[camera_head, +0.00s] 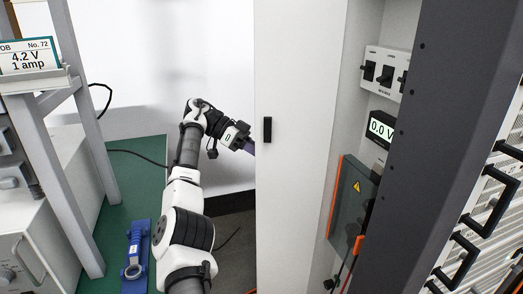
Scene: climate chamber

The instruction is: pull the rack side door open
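The rack side door (295,190) is a tall pale panel in the middle of the head view, with a small black handle (267,130) near its left edge. To its right the rack's inside shows, so the door seems to stand at least partly open. My gripper (248,146) is at the door's left edge, just left of and slightly below the handle. Its end passes out of sight behind that edge. The fingers are hidden, so I cannot tell whether they touch the door.
A switch box (385,72), a 0.0 V meter (381,128) and an orange-edged dark panel (351,205) are inside the rack. A dark rack post (440,130) and black-handled units (490,200) are at right.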

